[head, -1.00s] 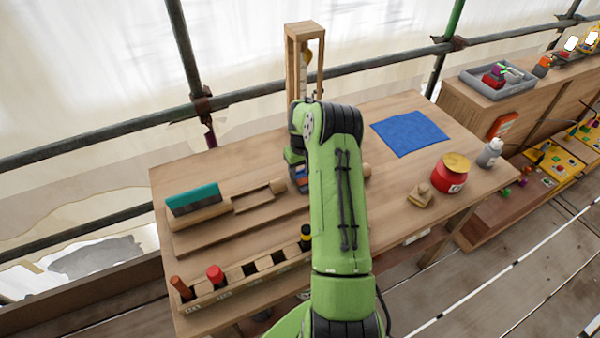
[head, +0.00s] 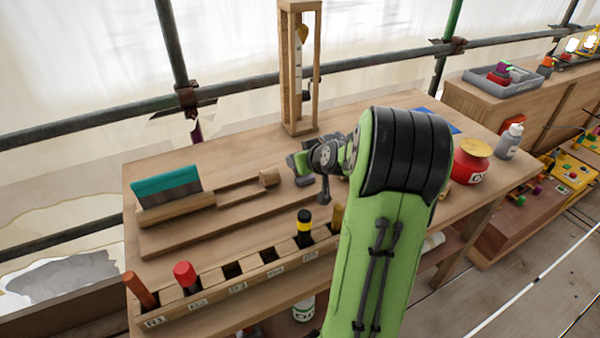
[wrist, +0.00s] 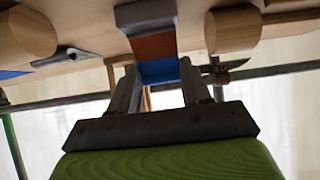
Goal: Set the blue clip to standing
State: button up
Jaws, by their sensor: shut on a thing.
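In the wrist view, my gripper (wrist: 158,72) is closed on a small block-shaped piece. Its end between the fingers is the blue clip (wrist: 158,71), with a brown part and a grey part beyond it. The piece lies between two round wooden ends, the right one (wrist: 233,29) and the left one (wrist: 28,34). In the head view, my gripper's grey and green wrist end is low over the middle of the workbench (head: 232,160). The fingertips and the clip are hidden there by my arm, so the clip's tilt cannot be told.
A wooden rack (head: 215,287) with coloured tools runs along the front edge. A tall wooden frame (head: 284,75) stands behind my gripper. A red pot (head: 470,165) and a white bottle (head: 509,142) stand right.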

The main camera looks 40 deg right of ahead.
jog(key=shift+s+a+t+b, duration=0.1)
jog(key=shift+s+t+b, duration=0.25)
jog(key=shift+t+b, duration=0.35)
jog(key=shift+h, duration=0.3)
jog(key=o, duration=1.1)
jog(key=shift+c, duration=0.2)
notch_tip(320, 180, up, 10)
jog(key=p, duration=0.4)
